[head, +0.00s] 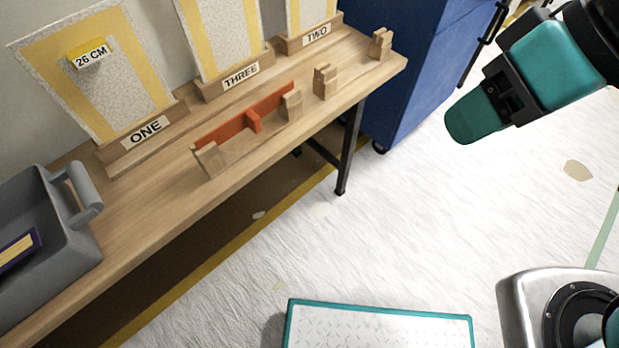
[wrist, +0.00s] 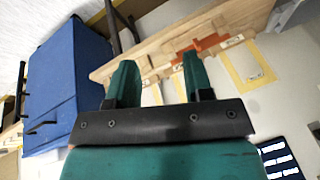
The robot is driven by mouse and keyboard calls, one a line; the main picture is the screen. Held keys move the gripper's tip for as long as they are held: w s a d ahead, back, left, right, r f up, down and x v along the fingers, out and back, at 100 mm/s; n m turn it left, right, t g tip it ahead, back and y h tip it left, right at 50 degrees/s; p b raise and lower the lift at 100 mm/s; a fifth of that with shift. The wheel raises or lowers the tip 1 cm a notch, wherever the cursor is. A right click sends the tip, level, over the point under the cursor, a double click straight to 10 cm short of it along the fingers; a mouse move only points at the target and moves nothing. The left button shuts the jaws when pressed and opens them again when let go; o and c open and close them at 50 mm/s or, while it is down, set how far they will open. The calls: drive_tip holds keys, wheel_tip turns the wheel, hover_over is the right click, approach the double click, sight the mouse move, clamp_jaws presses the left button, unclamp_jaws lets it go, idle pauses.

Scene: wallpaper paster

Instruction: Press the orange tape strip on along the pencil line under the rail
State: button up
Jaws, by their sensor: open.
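The orange strip (head: 245,122), with a small orange block at its middle, sits in slotted wooden stands on the wooden bench. It also shows in the wrist view (wrist: 208,43), partly behind a finger. My gripper (wrist: 160,82) is open and empty, its two teal fingers spread apart. In the head view my gripper (head: 472,122) hangs over the white floor, right of the bench and well apart from the strip. Boards with yellow borders stand behind labels ONE (head: 146,131), THREE (head: 241,76) and TWO (head: 316,31). I cannot make out a rail or a pencil line.
The wooden bench (head: 150,215) carries a grey bin (head: 75,245) at the left and more slotted blocks (head: 325,82) at the right. A "26 CM" tag (head: 90,55) is on board ONE. A blue cabinet (head: 415,80) stands beyond the bench end.

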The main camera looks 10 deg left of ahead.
drive_tip(key=w+a+f+t+y+b, duration=0.1)
drive_tip(key=w+a+f+t+b, duration=0.2)
drive_tip(key=f+b, duration=0.55)
drive_tip(key=w+a+f+t+y+b, duration=0.25)
drive_tip(key=a+f+b, duration=0.25)
drive_tip(key=f+b, duration=0.3)
drive_tip(key=n+t+y+b, duration=0.3)
drive_tip(key=t+y+b, duration=0.25)
drive_tip(key=b, duration=1.05)
approach(257, 120)
drive_tip(key=shift+g, duration=0.3)
drive_tip(key=p+x, duration=0.3)
drive_tip(key=p, duration=0.3)
drive_tip(key=p+x, duration=0.3)
drive_tip(key=p, duration=0.3)
drive_tip(key=p+x, duration=0.3)
drive_tip(key=p, duration=0.3)
drive_tip(key=shift+w+d+r, duration=0.1)
drive_tip(key=shift+w+r, duration=0.05)
drive_tip(key=shift+r, duration=0.25)
drive_tip(key=shift+w+a+f+p, duration=0.25)
drive_tip(key=shift+w+a+p, duration=0.1)
drive_tip(key=shift+a+p, duration=0.1)
